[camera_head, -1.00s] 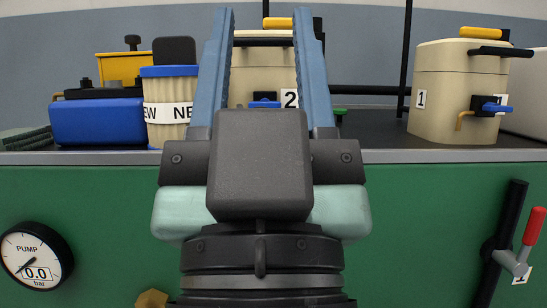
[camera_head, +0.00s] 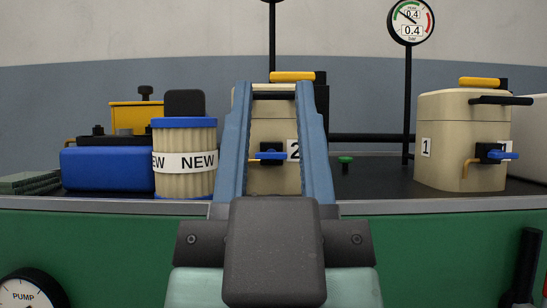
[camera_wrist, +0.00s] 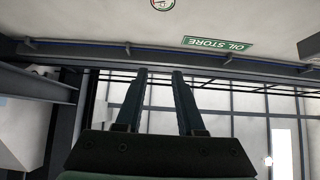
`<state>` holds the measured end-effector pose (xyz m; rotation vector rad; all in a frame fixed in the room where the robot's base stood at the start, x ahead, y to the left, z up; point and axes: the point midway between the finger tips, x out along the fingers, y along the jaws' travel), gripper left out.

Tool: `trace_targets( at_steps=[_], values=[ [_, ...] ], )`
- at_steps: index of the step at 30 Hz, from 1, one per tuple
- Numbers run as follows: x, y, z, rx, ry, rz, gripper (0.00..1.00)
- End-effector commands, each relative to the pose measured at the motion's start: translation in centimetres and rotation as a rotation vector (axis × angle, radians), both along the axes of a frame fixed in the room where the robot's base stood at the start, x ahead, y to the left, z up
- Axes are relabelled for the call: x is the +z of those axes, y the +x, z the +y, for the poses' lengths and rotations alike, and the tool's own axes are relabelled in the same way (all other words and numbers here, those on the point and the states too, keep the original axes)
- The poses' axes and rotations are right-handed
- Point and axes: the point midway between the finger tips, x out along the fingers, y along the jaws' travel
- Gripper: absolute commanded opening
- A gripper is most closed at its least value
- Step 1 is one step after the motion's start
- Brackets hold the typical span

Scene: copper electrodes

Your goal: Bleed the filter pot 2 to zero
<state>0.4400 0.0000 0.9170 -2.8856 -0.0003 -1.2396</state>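Filter pot 2 (camera_head: 272,178) is a beige pot labelled 2, standing on the dark bench top behind my gripper. It has a yellow handle (camera_head: 293,76) on top and a blue-handled valve (camera_head: 270,156) on its front, seen between my fingers. My gripper (camera_head: 274,88) is open and empty, its two blue fingers pointing up and away in front of the pot. I cannot tell whether it touches the pot. The wrist view shows the open fingers (camera_wrist: 160,72) with nothing between them. A gauge (camera_head: 410,21) on a black post reads 0.4.
Pot 1 (camera_head: 464,140), with its own blue-handled valve (camera_head: 497,155), stands to the right. A ribbed filter marked NEW (camera_head: 186,180) and a blue box (camera_head: 103,170) stand at left. A green knob (camera_head: 345,160) lies between the pots. A pump gauge (camera_head: 28,295) is on the green front.

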Motion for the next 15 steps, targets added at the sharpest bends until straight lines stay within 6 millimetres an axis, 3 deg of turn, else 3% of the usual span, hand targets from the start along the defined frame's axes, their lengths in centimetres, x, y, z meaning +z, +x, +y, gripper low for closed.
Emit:
trace_targets(
  at_steps=[5, 9, 15],
  values=[
    [1.5, 1.8, 0.1, 0.048, 0.040, 0.046, 0.37],
    [2.6, 4.6, 0.3, 0.130, 0.119, 0.120, 0.37],
    [2.9, 8.0, 0.4, 0.247, 0.258, 0.227, 0.37]
  ],
)
